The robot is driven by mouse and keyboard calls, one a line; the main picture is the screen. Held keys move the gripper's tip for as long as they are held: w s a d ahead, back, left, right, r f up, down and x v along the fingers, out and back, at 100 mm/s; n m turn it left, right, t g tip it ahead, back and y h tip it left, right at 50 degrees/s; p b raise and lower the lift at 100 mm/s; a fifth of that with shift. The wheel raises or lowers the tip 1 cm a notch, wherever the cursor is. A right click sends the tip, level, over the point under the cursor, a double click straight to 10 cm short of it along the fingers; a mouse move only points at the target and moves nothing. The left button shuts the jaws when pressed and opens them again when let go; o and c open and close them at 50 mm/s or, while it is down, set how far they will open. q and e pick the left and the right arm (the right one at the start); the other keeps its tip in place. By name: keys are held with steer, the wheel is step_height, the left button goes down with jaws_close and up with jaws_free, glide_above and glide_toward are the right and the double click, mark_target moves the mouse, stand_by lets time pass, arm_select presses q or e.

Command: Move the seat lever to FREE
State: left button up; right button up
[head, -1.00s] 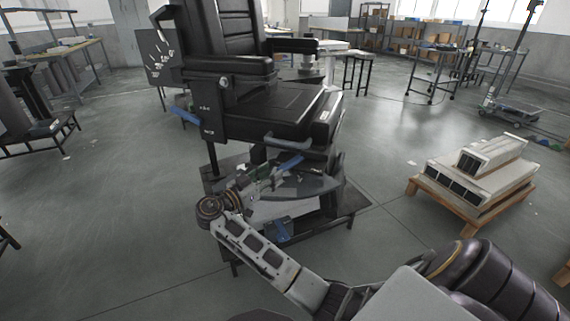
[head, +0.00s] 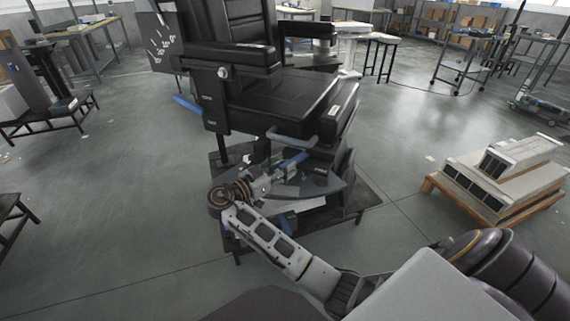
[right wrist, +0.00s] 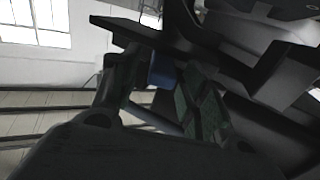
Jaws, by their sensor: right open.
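A black padded seat (head: 275,97) stands on a dark low platform (head: 370,200). A blue lever (head: 296,160) sticks out under its front edge, below a grey-blue bar (head: 291,139). Another blue lever (head: 187,104) is at the seat's left side. I cannot read a FREE mark. My right gripper (head: 272,177) is under the seat front, close to the front blue lever. In the right wrist view, the open fingers (right wrist: 160,92) have a blue part (right wrist: 162,70) between or just behind them; contact cannot be told. My left gripper is out of view.
A wooden pallet with pale stacked units (head: 500,178) stands on the right. A small dark bench (head: 45,118) is on the left. Grey floor is clear on both sides of the platform. The seat underside hangs close above my right gripper.

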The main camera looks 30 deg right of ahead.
jaws_close()
stand_by(0.3)
